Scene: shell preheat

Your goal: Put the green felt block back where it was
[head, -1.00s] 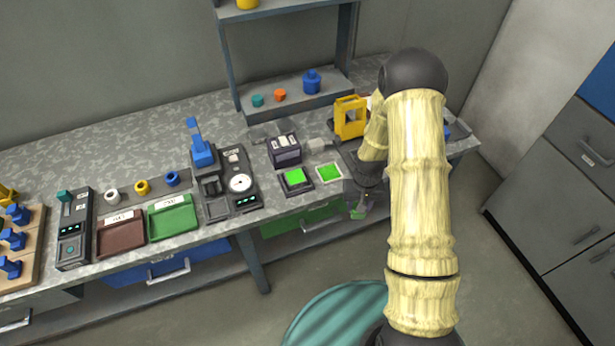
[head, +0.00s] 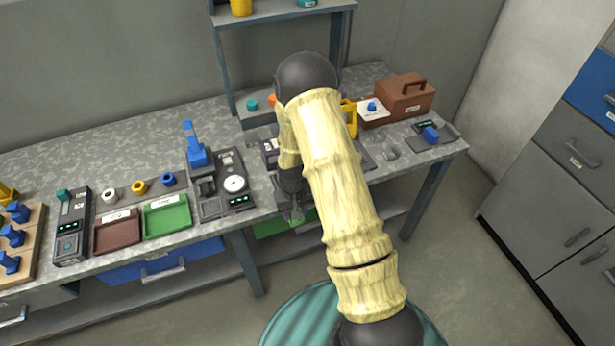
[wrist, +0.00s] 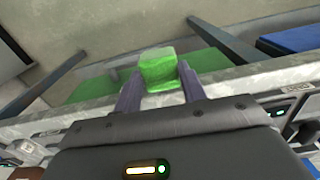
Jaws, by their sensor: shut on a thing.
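The green felt block (wrist: 158,68) shows between the two fingers of my gripper (wrist: 160,82) in the wrist view. My gripper is shut on it, and the block sticks out beyond the fingertips, over the bench's front edge. In the head view my gripper (head: 295,214) is at the front edge of the bench, right of the scale device (head: 233,184). The block cannot be made out there. My arm hides the bench spot where two green squares showed earlier, one on a dark device and one on a pale plate.
The bench (head: 125,140) carries a brown tray (head: 117,242) and a green tray (head: 166,220) to the left. At the right are a brown toolbox (head: 405,97) and a dark device with a blue part (head: 431,135). A shelf (head: 285,12) stands behind.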

